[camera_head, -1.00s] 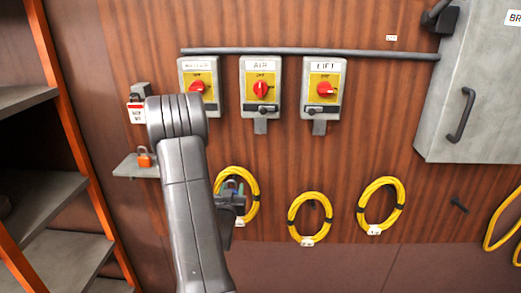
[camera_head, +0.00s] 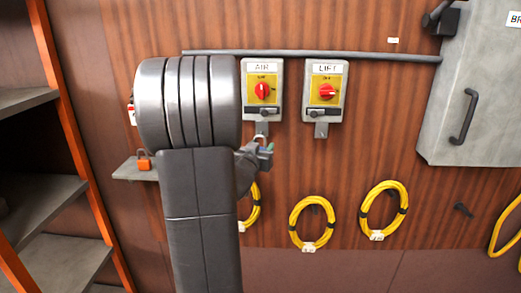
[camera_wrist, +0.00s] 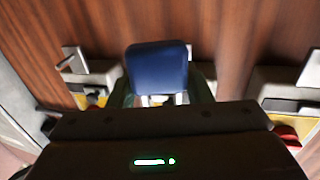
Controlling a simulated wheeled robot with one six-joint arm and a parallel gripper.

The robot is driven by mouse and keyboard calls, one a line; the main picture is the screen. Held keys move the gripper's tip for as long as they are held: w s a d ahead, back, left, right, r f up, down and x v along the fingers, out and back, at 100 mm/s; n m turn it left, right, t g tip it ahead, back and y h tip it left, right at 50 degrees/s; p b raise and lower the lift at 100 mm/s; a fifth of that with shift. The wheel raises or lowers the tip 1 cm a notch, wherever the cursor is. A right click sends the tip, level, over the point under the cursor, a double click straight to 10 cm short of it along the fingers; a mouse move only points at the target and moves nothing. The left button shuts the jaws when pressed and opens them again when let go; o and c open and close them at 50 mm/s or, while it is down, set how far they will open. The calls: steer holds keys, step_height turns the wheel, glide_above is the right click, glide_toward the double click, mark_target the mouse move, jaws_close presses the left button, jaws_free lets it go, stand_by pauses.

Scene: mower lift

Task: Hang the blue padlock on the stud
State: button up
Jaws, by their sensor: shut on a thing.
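The blue padlock (camera_wrist: 157,70) is held by my gripper, its blue body filling the middle of the wrist view. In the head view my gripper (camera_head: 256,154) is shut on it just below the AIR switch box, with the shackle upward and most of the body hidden. A short dark stud (camera_head: 463,209) sticks out of the wooden wall at the right, bare, well to the right of and below my gripper.
The AIR box (camera_head: 262,88) and LIFT box (camera_head: 325,90) have red knobs and grey hasps below. Yellow coils (camera_head: 312,222) hang on the wall. An orange padlock (camera_head: 144,160) sits on a small shelf (camera_head: 128,171). A grey cabinet (camera_head: 485,105) stands upper right. My arm hides the leftmost box.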

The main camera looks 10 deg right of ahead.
steer(key=w+d, duration=0.1)
steer(key=w, duration=0.4)
steer(key=shift+w+d+f+p, duration=0.2)
steer(key=shift+w+d+p, duration=0.1)
steer(key=shift+w, duration=0.1)
stand_by(1.0)
steer(key=o, duration=1.1)
steer(key=shift+c, duration=0.2)
steer(key=shift+o, duration=0.3)
steer(key=shift+s+d, duration=0.1)
steer(key=shift+d, duration=0.15)
steer(key=shift+a, duration=0.15)
